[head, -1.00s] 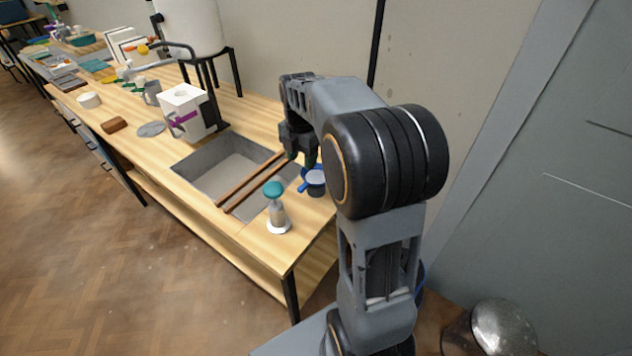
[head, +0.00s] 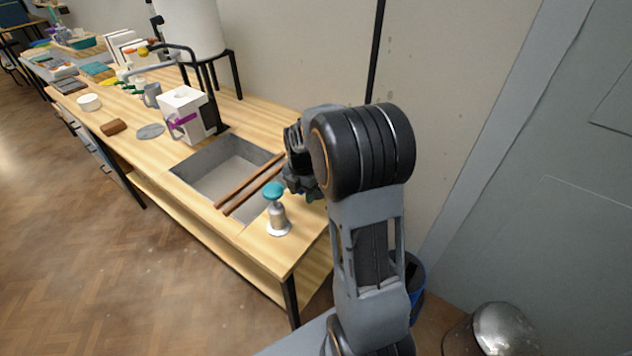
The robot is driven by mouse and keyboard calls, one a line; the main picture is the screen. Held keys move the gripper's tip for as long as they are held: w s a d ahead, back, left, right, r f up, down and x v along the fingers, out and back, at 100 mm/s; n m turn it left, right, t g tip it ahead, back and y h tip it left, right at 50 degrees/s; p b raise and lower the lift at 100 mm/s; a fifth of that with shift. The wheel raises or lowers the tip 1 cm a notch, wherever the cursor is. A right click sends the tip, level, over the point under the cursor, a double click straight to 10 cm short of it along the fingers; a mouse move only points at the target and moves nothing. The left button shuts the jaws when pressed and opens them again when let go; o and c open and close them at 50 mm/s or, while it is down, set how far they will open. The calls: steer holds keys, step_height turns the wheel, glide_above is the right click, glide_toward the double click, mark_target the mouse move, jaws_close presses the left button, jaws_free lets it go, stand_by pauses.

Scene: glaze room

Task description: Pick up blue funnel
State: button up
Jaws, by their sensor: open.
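The blue funnel does not show now; my arm and gripper cover the right end of the wooden bench, where a small blue round vessel with a pale inside showed earlier. My gripper (head: 304,192) is low over that end of the bench, to the right of the sink and the wooden sticks. Its jaws are open; its fingertips are partly hidden, and I cannot tell whether they touch or surround anything.
Two wooden sticks (head: 245,186) lie across the sink (head: 196,172). A white block mould with a purple strap (head: 183,116) stands beyond. A blue bin (head: 414,275) is behind my arm.

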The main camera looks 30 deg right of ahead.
steer(key=shift+f, duration=0.45)
jaws_close()
